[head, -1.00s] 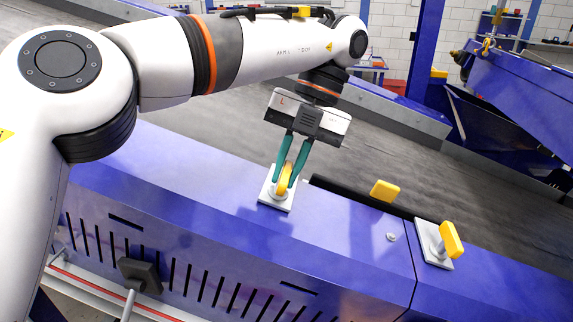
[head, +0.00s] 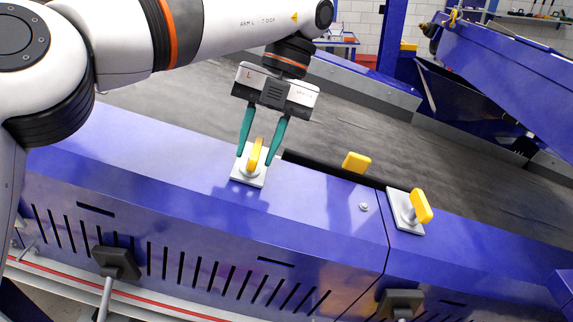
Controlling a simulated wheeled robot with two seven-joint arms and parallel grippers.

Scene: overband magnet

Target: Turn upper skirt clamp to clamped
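A yellow clamp handle (head: 255,154) stands on a white square plate (head: 249,179) on top of the blue skirt housing. My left gripper (head: 257,158) points down over this handle with its teal fingers apart, one on each side, and gaps show between fingers and handle. A second yellow handle (head: 421,206) stands on another white plate (head: 404,213) to the right. A yellow block-like handle (head: 356,162) shows behind the housing edge between them. I cannot tell from the picture which handle is the upper clamp. My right gripper is not in view.
The blue housing (head: 180,165) has a slotted front face with dark knobs (head: 116,262) on it. A wide grey belt (head: 350,125) runs behind it. A blue inclined frame (head: 510,75) stands at the upper right.

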